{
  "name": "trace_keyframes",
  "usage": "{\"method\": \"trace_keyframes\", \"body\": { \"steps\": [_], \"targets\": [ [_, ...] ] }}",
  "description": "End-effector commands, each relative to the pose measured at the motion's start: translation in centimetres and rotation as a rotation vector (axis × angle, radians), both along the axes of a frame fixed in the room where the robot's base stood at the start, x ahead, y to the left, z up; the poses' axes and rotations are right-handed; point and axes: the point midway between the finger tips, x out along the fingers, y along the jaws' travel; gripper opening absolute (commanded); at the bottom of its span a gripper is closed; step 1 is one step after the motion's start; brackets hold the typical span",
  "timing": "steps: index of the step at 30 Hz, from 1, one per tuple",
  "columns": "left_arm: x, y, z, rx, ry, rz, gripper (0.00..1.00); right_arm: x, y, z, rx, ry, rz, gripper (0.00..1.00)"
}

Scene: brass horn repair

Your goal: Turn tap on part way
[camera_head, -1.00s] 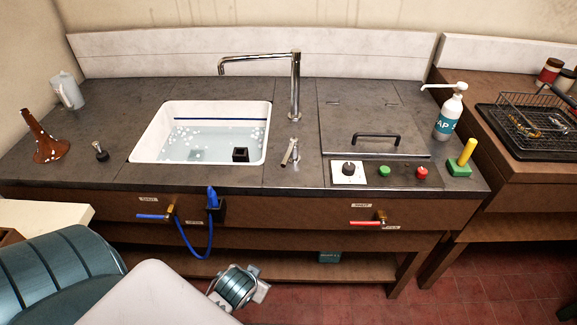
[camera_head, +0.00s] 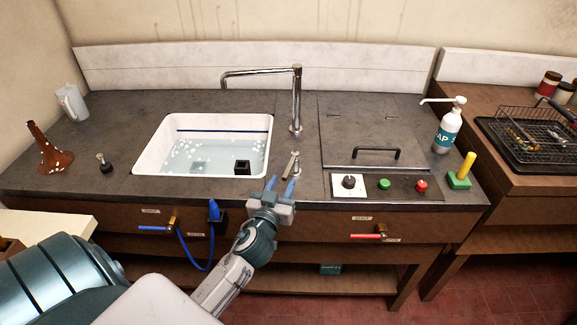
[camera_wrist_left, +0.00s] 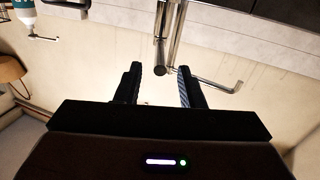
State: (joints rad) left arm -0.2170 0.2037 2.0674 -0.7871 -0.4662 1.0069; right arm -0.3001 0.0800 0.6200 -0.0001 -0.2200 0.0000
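The chrome tap (camera_head: 297,100) stands behind the sink, its spout reaching left over the basin. Its short silver lever (camera_head: 291,163) sits on the counter in front of the column, leaning slightly. My left gripper (camera_head: 280,185) is open and empty, just in front of the lever at the counter's front edge, fingers pointing toward it. In the left wrist view, which looks upside down, the lever's dark round end (camera_wrist_left: 157,70) appears between the two open fingers (camera_wrist_left: 160,80); I cannot tell whether they touch it. The bent spout (camera_wrist_left: 210,84) shows there too. My right gripper is out of view.
The white sink (camera_head: 146,160) holds water with foam and a small black block (camera_head: 242,166). Right of the lever are a white knob panel (camera_head: 348,187) and green and red buttons. A blue-handled valve (camera_head: 154,228) and red-handled valve (camera_head: 366,236) stick out below the counter.

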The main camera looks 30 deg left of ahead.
Motion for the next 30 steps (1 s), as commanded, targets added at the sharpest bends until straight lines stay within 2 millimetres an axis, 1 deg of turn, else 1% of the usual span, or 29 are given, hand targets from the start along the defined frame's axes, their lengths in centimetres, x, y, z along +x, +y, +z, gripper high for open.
{"method": "trace_keyframes", "body": {
  "steps": [1,3,9,12,15,22,23,24,28,30],
  "targets": [
    [1.1,0.3,0.5,0.0,-0.001,0.0,0.35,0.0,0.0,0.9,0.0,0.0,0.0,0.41],
    [2.4,0.7,0.5,0.001,0.0,0.0,0.35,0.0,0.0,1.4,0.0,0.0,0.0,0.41],
    [5.2,1.6,0.3,0.002,0.001,0.001,0.35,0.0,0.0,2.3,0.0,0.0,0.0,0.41],
    [5.9,1.8,0.2,0.0,0.001,0.001,0.35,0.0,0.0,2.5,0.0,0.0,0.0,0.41],
    [6.3,1.9,0.0,-0.001,0.002,0.001,0.35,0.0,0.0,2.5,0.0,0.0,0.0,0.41],
    [6.3,1.9,0.0,-0.001,0.002,0.001,0.35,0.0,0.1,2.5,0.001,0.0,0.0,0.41],
    [6.3,1.9,0.0,-0.001,0.002,0.001,0.33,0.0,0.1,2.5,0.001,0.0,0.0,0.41],
    [6.3,1.9,0.0,-0.001,0.002,0.001,0.25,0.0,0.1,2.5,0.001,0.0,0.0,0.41],
    [6.3,1.9,0.0,-0.001,0.002,0.001,0.0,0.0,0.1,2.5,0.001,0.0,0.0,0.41],
    [6.3,1.9,0.0,-0.001,0.002,0.001,0.0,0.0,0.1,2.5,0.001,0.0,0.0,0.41]
  ]
}}
